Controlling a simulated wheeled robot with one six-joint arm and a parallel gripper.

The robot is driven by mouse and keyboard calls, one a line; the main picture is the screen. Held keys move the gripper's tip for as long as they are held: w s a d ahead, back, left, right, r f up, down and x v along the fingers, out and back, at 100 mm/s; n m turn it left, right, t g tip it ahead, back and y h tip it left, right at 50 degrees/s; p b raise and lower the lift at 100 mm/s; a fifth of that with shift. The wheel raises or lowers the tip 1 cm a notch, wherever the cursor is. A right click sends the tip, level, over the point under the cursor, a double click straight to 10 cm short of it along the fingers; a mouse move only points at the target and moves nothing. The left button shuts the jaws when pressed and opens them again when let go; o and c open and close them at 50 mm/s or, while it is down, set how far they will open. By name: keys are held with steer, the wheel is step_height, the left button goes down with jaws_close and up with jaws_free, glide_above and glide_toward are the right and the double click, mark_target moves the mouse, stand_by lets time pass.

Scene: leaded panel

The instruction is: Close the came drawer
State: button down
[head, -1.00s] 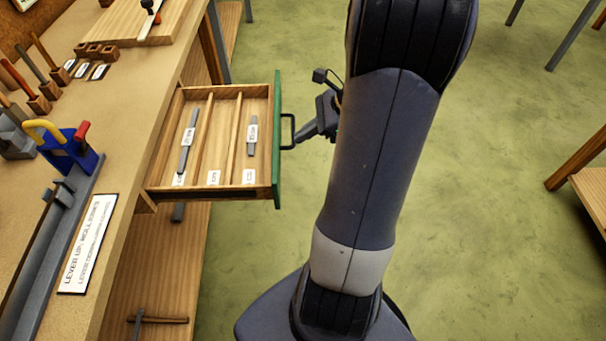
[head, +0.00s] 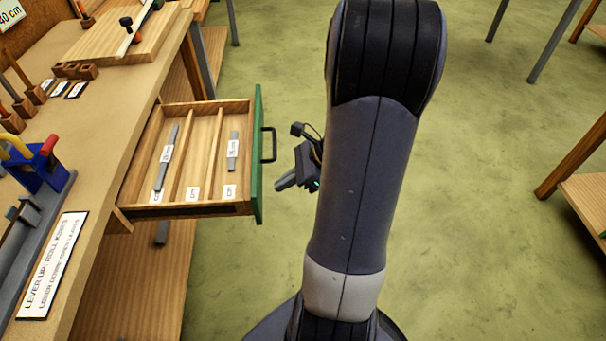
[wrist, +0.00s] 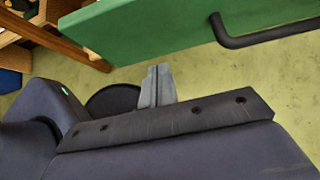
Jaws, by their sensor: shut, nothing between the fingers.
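The came drawer (head: 190,205) stands open from the bench side in the head view. Its green front (head: 258,155) faces right and carries a dark handle (head: 269,145). Inside are wooden dividers and two grey came strips (head: 167,158) with white labels. My gripper (head: 282,185) is right of the green front, a little nearer than the handle, and apart from both. In the wrist view, my gripper (wrist: 158,70) has its fingers together and empty, just short of the green front (wrist: 160,25). The handle (wrist: 265,35) shows at the upper right there.
The workbench (head: 75,150) runs along the left, with tools, a blue lever device (head: 45,168) and a printed sign (head: 52,265). Another wooden table (head: 580,180) stands at the far right.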

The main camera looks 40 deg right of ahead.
steer(key=shift+w+a, duration=0.35)
steer(key=shift+a, duration=0.25)
steer(key=shift+w+a, duration=0.35)
steer(key=shift+a, duration=0.25)
steer(key=shift+r, duration=0.1)
steer(key=p, duration=0.2)
glide_toward(136, 198)
steer(key=x, duration=0.5)
steer(key=shift+s+d+f, duration=0.1)
steer(key=shift+f, duration=0.15)
steer(key=shift+r, duration=0.1)
